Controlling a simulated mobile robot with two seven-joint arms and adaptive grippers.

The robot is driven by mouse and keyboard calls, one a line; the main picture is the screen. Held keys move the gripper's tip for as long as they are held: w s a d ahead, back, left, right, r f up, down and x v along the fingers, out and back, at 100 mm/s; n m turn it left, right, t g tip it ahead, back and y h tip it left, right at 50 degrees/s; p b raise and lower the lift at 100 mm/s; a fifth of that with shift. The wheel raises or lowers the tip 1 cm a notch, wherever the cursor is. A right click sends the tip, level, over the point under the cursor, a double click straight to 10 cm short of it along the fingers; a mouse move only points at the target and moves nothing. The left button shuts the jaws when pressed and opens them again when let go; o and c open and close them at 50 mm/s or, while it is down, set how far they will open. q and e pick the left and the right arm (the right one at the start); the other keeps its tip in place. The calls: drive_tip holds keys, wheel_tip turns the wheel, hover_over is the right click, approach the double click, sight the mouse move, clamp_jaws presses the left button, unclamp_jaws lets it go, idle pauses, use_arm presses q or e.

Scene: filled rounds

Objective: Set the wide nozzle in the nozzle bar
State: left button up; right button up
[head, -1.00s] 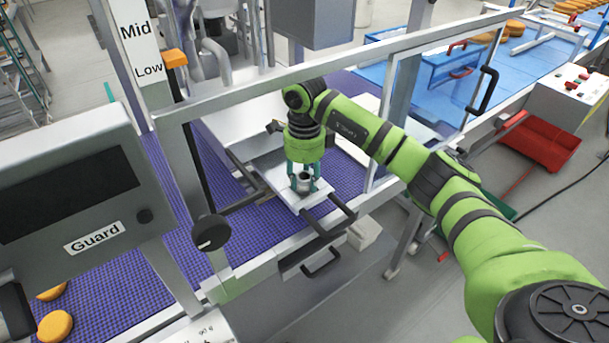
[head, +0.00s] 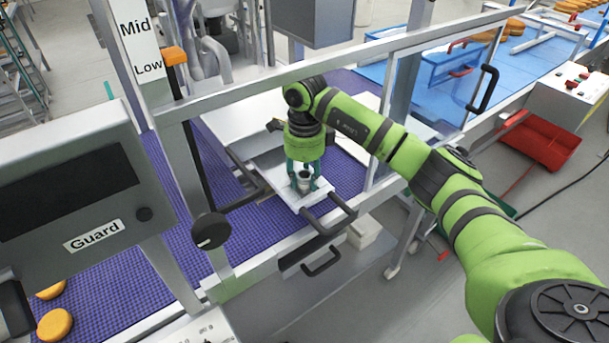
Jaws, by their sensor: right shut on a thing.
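My right gripper (head: 304,178) points down through the guard frame, its teal fingers shut on the wide nozzle (head: 304,178), a small grey metal cup shape. The nozzle is upright, at or just above the pale nozzle bar (head: 313,199), a light plate with dark handles at its front. I cannot tell whether the nozzle touches the bar or how deep it sits, as the fingers hide part of it. My left gripper is not in view.
The guard's metal frame (head: 330,69) surrounds the arm's reach. A purple belt (head: 110,265) runs beneath, with orange rounds (head: 55,325) at lower left. A grey Guard panel (head: 75,190) stands left. A red bin (head: 542,143) is at right.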

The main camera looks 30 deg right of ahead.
drive_tip(key=shift+f, duration=0.25)
drive_tip(key=o, duration=1.3)
drive_tip(key=shift+c, duration=0.2)
drive_tip(key=o, duration=0.5)
drive_tip(key=shift+r, duration=0.15)
